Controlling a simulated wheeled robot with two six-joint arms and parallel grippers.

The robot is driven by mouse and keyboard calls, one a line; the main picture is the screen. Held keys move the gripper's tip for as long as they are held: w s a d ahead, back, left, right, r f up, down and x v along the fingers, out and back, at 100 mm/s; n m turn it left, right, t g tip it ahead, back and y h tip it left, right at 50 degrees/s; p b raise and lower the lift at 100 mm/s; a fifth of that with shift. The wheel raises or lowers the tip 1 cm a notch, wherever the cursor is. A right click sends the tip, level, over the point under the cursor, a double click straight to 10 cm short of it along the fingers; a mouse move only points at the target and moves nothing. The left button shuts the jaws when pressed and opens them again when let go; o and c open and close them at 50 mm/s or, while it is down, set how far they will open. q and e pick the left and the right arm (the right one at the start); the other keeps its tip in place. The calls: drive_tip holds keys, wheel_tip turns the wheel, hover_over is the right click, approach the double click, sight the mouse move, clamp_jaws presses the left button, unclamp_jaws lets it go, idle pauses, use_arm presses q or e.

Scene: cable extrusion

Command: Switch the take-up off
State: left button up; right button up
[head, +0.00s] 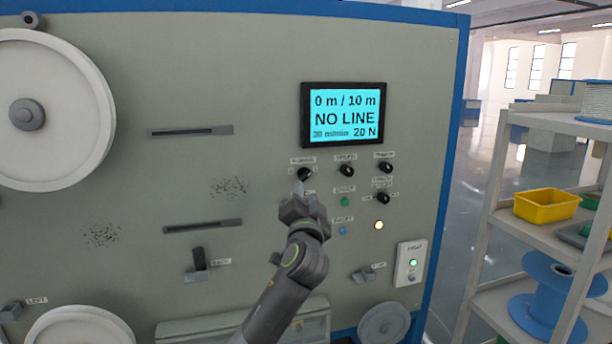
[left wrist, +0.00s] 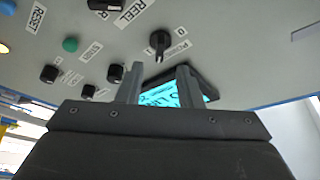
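The control panel (head: 262,130) of the grey machine carries several black knobs and small buttons below a lit screen (head: 345,116) that reads NO LINE. My left gripper (head: 300,187) is just below the upper left black knob (head: 305,174). In the left wrist view, my left gripper (left wrist: 160,84) has its two fingers apart with nothing between them. A black knob (left wrist: 160,41) stands just beyond the fingertips, not held. The small labels are mostly too blurred to read, so I cannot tell which control is the take-up's. My right gripper is not in view.
A white box with a green light (head: 410,263) is at the panel's lower right. A black lever (head: 199,258) and a large white reel (head: 50,110) are on the left. Shelves at right hold a yellow bin (head: 546,207) and a blue spool (head: 548,300).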

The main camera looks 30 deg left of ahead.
sight(306, 178)
use_arm(q)
drive_tip(key=shift+p+x, duration=0.85)
drive_tip(key=shift+x, duration=2.35)
clamp_jaws()
